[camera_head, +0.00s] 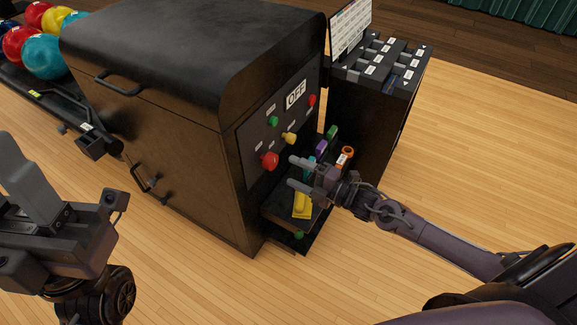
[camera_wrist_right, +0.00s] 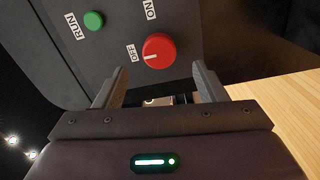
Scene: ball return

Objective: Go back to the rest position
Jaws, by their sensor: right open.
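My right gripper (camera_head: 292,173) is open and empty, its two fingers pointing at the front of the dark ball-return machine (camera_head: 170,130). It is near the large red knob (camera_head: 270,161), with the fingertips right of and below it. In the right wrist view the open fingers (camera_wrist_right: 160,85) have nothing between them. A red knob (camera_wrist_right: 159,51) with ON and OFF labels and a green RUN button (camera_wrist_right: 94,20) lie beyond them. My left gripper (camera_head: 35,195) is at the left edge, away from the machine; its jaw gap is not clear.
An OFF sign (camera_head: 296,94), a yellow knob (camera_head: 290,138) and a green button (camera_head: 273,120) are on the panel. A shelf below holds a yellow item (camera_head: 302,205) and an orange roll (camera_head: 346,154). A rack carries coloured balls (camera_head: 44,56). Wooden floor (camera_head: 500,160) is clear at right.

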